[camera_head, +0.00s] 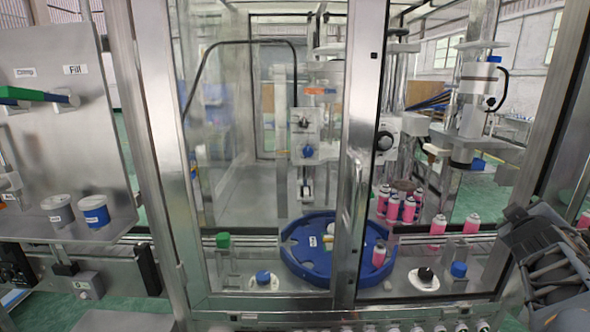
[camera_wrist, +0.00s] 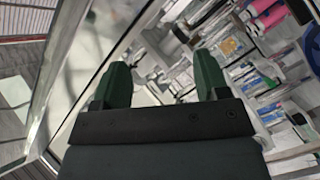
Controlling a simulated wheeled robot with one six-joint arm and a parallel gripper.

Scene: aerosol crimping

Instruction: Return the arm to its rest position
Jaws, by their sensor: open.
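My gripper shows in the wrist view (camera_wrist: 162,85) with its two dark green fingers set apart and nothing between them. In the head view part of my arm is at the right edge, in front of the machine frame; the fingertips cannot be made out there. Pink aerosol cans (camera_head: 409,209) stand in a group behind the door post, and one pink can (camera_head: 379,254) stands on the blue round turntable (camera_head: 300,262). A pink can also shows at the top right of the wrist view (camera_wrist: 268,17), apart from my fingers.
A glazed door with a metal post (camera_head: 358,190) stands in front of the turntable. Two labelled cups (camera_head: 95,212) sit on a metal shelf at left. A metal frame post (camera_head: 560,100) rises near my arm.

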